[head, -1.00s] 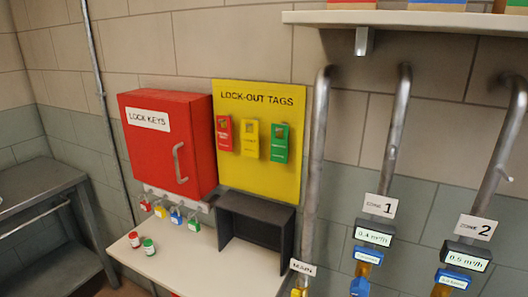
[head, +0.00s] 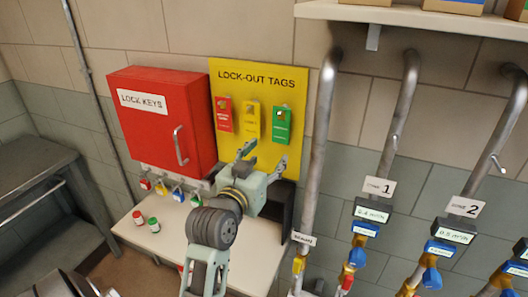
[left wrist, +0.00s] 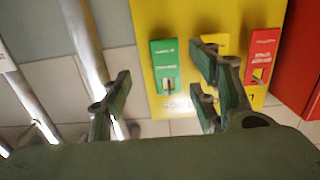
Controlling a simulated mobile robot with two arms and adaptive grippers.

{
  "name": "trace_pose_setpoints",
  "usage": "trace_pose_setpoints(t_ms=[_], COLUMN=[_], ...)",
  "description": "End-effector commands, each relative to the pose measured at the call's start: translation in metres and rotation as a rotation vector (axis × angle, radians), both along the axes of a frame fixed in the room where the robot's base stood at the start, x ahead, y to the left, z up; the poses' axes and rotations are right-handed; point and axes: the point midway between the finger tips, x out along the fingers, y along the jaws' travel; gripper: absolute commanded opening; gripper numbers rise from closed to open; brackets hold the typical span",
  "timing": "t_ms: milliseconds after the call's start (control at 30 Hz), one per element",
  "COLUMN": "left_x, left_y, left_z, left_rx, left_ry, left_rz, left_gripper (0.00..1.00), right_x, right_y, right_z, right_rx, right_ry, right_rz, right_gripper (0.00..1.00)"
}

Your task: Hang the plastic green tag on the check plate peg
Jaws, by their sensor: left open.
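The green tag (head: 282,125) hangs on the right side of the yellow lock-out tags board (head: 295,88). My left gripper (head: 263,160) is open and empty, just below and in front of the tags. In the left wrist view the picture is upside down, and the green tag (left wrist: 164,66) lies between the two spread fingers (left wrist: 163,76), farther off and apart from them. I cannot make out a check plate or its peg. My right gripper is not in view.
A yellow tag (head: 252,122) and a red tag (head: 224,114) hang left of the green one. The red lock keys box (head: 150,130) is at left, above a shelf (head: 165,240) with small jars. Pipes (head: 320,150) rise at right, close to the board.

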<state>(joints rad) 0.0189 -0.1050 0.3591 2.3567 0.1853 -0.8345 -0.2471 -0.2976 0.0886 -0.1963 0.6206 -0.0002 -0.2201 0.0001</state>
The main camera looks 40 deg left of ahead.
Motion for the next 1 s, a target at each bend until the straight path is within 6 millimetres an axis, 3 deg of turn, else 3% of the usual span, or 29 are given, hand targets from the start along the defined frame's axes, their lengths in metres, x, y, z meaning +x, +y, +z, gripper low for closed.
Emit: trace_pose_setpoints(t_ms=[100, 267, 767, 1000], left_x=[0.003, 0.013, 0.07, 0.098], left_y=[0.008, 0.011, 0.025, 0.031], left_z=[0.013, 0.014, 0.013, 0.015], left_rx=[0.0, 0.0, -0.001, 0.003], left_ry=[-0.044, -0.05, -0.047, -0.045], left_rz=[0.02, 0.021, 0.02, 0.02], left_gripper=[0.55, 0.55, 0.55, 0.55], right_x=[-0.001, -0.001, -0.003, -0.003], right_y=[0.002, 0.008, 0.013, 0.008], right_z=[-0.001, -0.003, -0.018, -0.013], right_rx=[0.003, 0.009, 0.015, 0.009], right_ry=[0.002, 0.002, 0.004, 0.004], right_rz=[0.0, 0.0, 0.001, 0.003], right_gripper=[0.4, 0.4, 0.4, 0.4])
